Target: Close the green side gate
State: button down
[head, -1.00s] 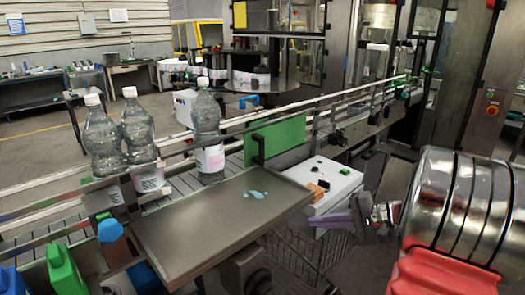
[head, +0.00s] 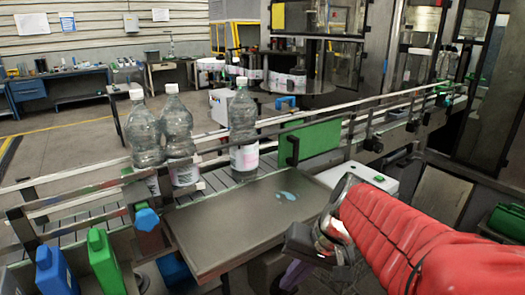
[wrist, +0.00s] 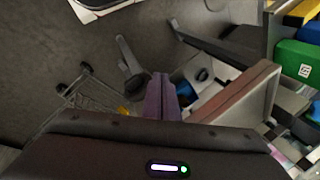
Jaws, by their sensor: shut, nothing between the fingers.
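The green side gate (head: 318,139) is a flat green panel at the conveyor's near rail, behind the metal tray's far right corner. A black upright handle (head: 292,150) shows at its left end. From this angle I cannot tell how far it stands open. My gripper (head: 293,274) is low at the near right edge of the tray, well in front of the gate and apart from it; its purple fingers are mostly hidden by my wrist. In the wrist view my gripper (wrist: 161,97) points down, with its purple fingers together and empty. The gate is not recognisable there.
The grey metal tray (head: 215,240) with a small blue puddle (head: 287,196) lies between my arm and the conveyor. A clear bottle (head: 243,135) stands beside the gate, with two more to the left. A white control box (head: 362,176) is behind my forearm. Green and blue jugs stand front left.

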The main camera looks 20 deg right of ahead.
jog(key=s+a+r+n+t+h, duration=0.2)
jog(key=s+a+r+n+h, duration=0.1)
jog(key=s+a+n, duration=0.2)
jog(key=shift+s+a+t+h, duration=0.2)
jog(key=shift+a+t+h, duration=0.05)
jog(key=shift+t+h, duration=0.05)
jog(key=c, duration=2.4)
grip_release()
jog(key=shift+c, duration=0.2)
